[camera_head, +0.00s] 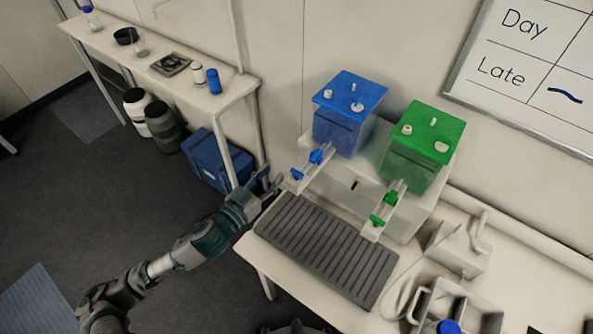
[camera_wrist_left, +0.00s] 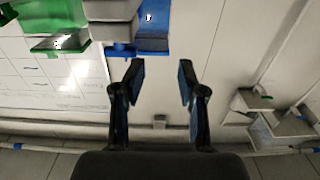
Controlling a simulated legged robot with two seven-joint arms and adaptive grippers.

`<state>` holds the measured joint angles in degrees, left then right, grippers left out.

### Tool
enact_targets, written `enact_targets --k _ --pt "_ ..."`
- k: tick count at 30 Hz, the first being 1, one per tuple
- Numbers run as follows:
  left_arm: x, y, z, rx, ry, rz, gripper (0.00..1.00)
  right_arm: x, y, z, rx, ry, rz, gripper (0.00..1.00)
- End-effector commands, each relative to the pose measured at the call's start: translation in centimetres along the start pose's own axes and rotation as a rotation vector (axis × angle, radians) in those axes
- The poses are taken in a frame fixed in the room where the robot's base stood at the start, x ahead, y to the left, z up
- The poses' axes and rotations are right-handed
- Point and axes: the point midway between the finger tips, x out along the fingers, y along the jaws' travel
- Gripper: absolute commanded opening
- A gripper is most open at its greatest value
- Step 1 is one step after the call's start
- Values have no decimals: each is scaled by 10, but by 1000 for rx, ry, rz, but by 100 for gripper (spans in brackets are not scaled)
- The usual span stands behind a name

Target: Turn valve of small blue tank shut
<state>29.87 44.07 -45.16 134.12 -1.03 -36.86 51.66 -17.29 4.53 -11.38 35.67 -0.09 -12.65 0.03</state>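The small blue tank (camera_head: 337,130) stands on a white stand at the back of the bench, left of a green tank (camera_head: 410,165). A pale spout bar juts from its lower front with blue valve parts (camera_head: 316,157) on it and at its tip. My left gripper (camera_head: 264,181) is left of and in front of this spout, apart from it. In the left wrist view its two fingers (camera_wrist_left: 160,82) are spread with nothing between them. Blue parts (camera_wrist_left: 153,20) show at the top of that view, partly cut off. My right gripper is not seen.
A dark ribbed mat (camera_head: 325,250) lies on the bench before the tanks. A white device (camera_head: 460,250) and a grey tray (camera_head: 475,313) are at the right. A side table (camera_head: 215,103) with bottles and a blue crate (camera_head: 212,160) below stand at the left.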

Motion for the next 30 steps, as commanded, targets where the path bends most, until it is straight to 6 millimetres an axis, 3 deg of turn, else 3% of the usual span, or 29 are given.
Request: enact_targets --k 30 --pt "-60 -50 1 1 -2 0 40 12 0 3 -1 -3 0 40"
